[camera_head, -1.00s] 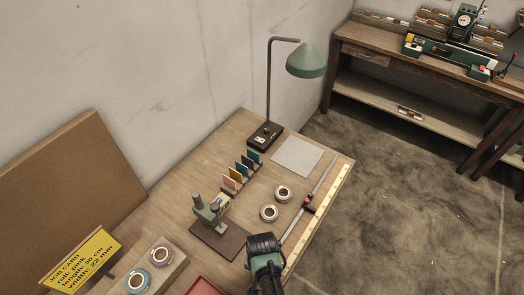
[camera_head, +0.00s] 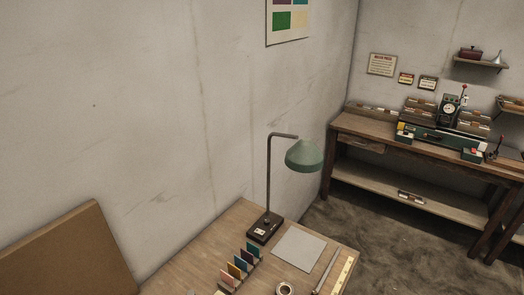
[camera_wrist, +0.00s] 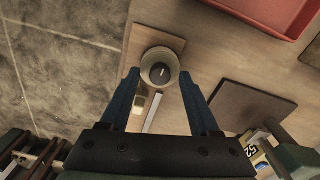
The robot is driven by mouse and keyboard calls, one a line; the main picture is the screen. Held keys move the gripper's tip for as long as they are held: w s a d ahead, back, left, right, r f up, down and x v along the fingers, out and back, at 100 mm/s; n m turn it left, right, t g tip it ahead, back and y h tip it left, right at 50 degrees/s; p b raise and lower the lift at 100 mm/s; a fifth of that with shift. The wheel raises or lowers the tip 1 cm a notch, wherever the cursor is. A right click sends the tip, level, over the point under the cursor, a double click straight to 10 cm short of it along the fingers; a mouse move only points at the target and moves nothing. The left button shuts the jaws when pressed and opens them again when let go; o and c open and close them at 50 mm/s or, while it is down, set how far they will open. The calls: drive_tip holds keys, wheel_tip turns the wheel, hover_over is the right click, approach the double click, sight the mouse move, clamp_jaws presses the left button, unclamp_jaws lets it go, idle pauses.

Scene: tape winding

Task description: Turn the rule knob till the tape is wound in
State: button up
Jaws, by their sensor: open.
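In the wrist view a round pale knob (camera_wrist: 160,66) with a dark centre and a light pointer mark sits on a small wooden plate (camera_wrist: 172,42). My gripper (camera_wrist: 159,74) is open, its two blue fingers apart on either side of the knob in the picture. I cannot tell how far the tips are above it. A light metal strip (camera_wrist: 153,112), apparently the rule, runs from the knob back between the fingers. In the head view the far ends of the rule (camera_head: 327,271) and a pale yellow strip (camera_head: 343,272) show at the bench's right edge; my gripper is out of that view.
A red tray (camera_wrist: 265,12) and a dark square base (camera_wrist: 238,106) lie to the right of the knob. The bench edge and grey floor (camera_wrist: 60,60) are to the left. A green lamp (camera_head: 304,155), grey sheet (camera_head: 299,248) and coloured cards (camera_head: 241,265) stand farther along the bench.

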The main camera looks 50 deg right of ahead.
wheel_tip(320, 180, up, 13)
idle(0.5)
drive_tip(key=shift+f, duration=0.1)
idle(0.4)
